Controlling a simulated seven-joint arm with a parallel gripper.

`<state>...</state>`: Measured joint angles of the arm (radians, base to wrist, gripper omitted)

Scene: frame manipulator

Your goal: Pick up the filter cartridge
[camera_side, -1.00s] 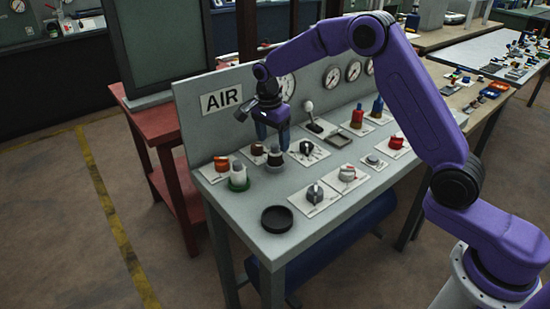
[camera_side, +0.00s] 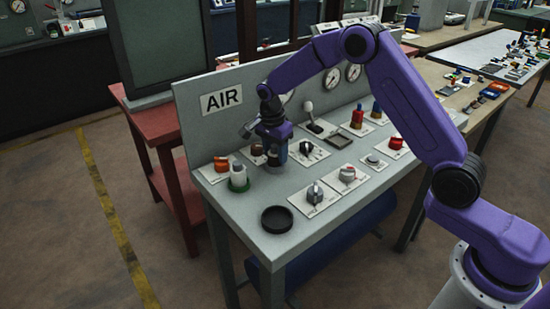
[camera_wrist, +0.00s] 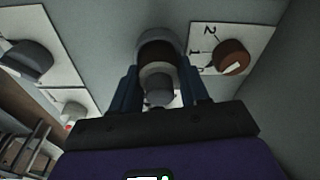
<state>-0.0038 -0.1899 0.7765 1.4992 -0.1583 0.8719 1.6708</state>
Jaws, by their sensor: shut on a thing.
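The filter cartridge (camera_wrist: 158,85), as I take it, is a short round piece with a grey cap, a pale band and a dark brown part. It is between the two blue fingers of my gripper (camera_wrist: 160,98) in the wrist view. My gripper (camera_side: 274,150) is shut on it, low over the bench near the back panel. In the side view the fingers hide most of the cartridge (camera_side: 273,160). I cannot tell whether its bottom touches the bench.
A pale cylinder with a grey cap (camera_side: 238,172) stands in a green ring to the left. A black round dish (camera_side: 277,219) lies in front. Switch plates and knobs (camera_side: 315,193) surround the gripper. The AIR panel (camera_side: 221,98) rises behind.

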